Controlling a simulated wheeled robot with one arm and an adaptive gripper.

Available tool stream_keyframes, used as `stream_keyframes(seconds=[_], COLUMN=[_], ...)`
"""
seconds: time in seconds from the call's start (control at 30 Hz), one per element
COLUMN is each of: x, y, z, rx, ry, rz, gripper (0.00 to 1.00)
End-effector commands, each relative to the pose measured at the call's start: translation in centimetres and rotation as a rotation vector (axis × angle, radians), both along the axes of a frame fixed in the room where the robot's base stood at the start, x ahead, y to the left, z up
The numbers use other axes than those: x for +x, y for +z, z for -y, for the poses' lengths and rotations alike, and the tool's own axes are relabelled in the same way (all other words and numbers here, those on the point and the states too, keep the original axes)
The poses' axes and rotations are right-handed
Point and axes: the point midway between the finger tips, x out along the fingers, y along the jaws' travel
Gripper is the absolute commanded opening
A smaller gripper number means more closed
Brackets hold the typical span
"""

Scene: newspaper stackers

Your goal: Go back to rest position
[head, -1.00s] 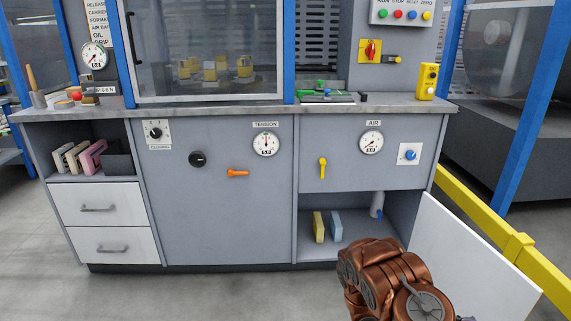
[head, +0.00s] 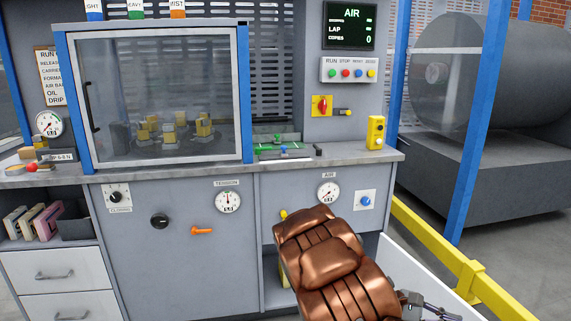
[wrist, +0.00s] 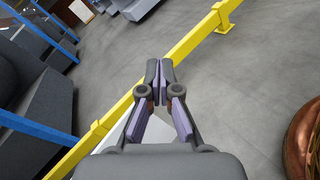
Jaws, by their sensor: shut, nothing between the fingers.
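My gripper (wrist: 159,84) shows in the wrist view with its fingertips together and nothing between them. It hangs above the floor, with the yellow rail passing behind it. In the head view my copper-coloured arm rises at the lower right, in front of the cabinet's right part. The gripper's linkage shows only partly at the lower right edge of the arm there. My arm hides most of the open lower compartment and part of the yellow handle (head: 283,214).
The grey cabinet (head: 175,265) stands ahead, with a glass-fronted case (head: 160,95) on its counter. A white door (head: 395,262) stands open at the right, close to my arm. A yellow rail (head: 430,236) runs along the right, beside a blue post (head: 474,130).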

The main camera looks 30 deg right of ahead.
Motion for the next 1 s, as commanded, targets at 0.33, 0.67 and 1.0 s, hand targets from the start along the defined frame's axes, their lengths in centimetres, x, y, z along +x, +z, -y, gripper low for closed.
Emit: stream_keyframes(seconds=[0.33,0.67,1.0], x=[-1.8,-2.8,-3.4], y=[7.6,12.1,16.3], z=[-7.0,-14.5,-22.9], rx=[0.058,0.185,0.378], ry=[-0.118,-0.204,-0.260], rz=[0.263,0.502,0.726], gripper=[0.00,0.00,0.00])
